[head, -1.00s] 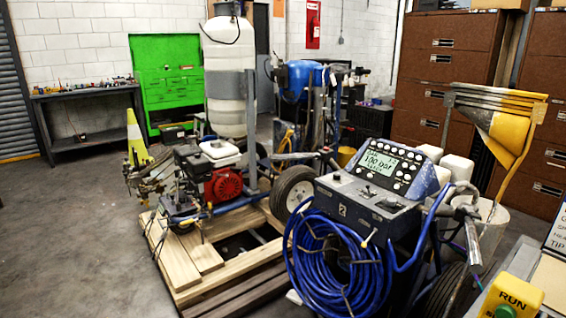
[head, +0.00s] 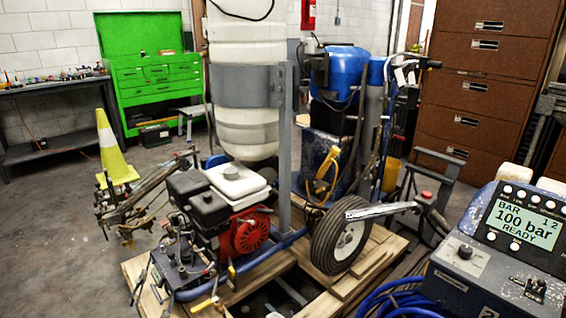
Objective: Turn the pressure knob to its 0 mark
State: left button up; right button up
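The striper's control console (head: 450,285) is at the lower right, cut off by the picture's edge. Its display (head: 522,224) reads "BAR", "100 bar" and "READY". A small dark round knob (head: 465,252) sits on a light plate on the grey panel left of the display; it looks like the pressure knob. Its pointer and any 0 mark are too small to read. Neither of my grippers is in view, and nothing of mine touches the console.
A pallet (head: 350,272) carries a red engine (head: 245,235), a white tank (head: 247,130) and a black wheel (head: 340,238) left of the console. A metal lever (head: 385,210) sticks out near the wheel. Blue hose (head: 395,300) lies beside the console. Grey floor (head: 50,240) is clear at left.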

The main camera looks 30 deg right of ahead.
aim_at(465, 251)
jog(key=i, duration=0.2)
jog(key=z, duration=3)
jog(key=i, duration=0.15)
jog(key=u, duration=0.25)
